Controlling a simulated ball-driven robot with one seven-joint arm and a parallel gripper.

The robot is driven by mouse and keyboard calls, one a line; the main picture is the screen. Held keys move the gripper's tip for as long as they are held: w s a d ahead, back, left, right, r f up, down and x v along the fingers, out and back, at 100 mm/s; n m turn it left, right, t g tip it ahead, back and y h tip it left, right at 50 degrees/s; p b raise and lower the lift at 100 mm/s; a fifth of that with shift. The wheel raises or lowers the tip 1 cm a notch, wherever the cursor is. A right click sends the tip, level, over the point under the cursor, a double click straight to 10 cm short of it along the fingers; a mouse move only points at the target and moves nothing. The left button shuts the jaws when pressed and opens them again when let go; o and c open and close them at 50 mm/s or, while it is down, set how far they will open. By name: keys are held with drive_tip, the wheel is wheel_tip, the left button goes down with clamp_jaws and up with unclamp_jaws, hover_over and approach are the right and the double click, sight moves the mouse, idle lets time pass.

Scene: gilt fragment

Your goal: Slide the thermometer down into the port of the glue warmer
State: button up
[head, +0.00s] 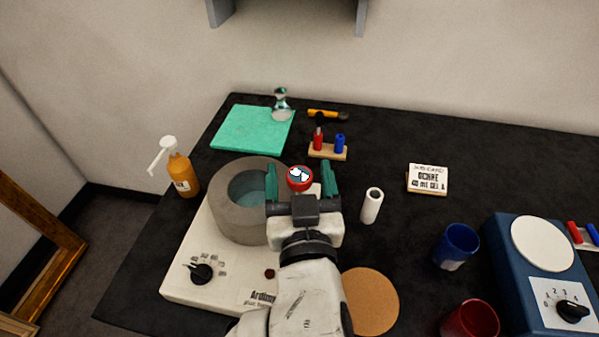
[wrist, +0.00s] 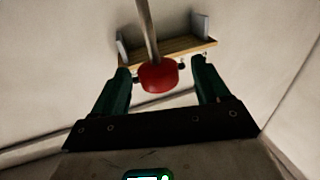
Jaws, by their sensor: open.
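The glue warmer (head: 222,252) has a cream base with a knob, and a grey round pot with bluish liquid. The thermometer (head: 299,178) has a red round head with a pale dial, at the pot's right side. In the wrist view its red head (wrist: 157,76) shows with a thin metal stem rising toward the picture's top. My gripper (head: 299,183) is open, with one green finger on each side of the head. In the wrist view gaps show between both fingers and the head. The port and the stem's lower end are hidden in the head view.
An amber pump bottle (head: 179,173) stands left of the warmer. A white cylinder (head: 371,206), a cork disc (head: 371,301) and a label block (head: 428,179) lie to the right. Cups (head: 456,246) and a blue scale-like device (head: 541,280) stand farther right. A wall shelf (wrist: 168,48) shows beyond.

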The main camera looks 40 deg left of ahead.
drive_tip(key=b+v, duration=0.1)
drive_tip(key=v, duration=0.9)
drive_tip(key=shift+s, duration=0.1)
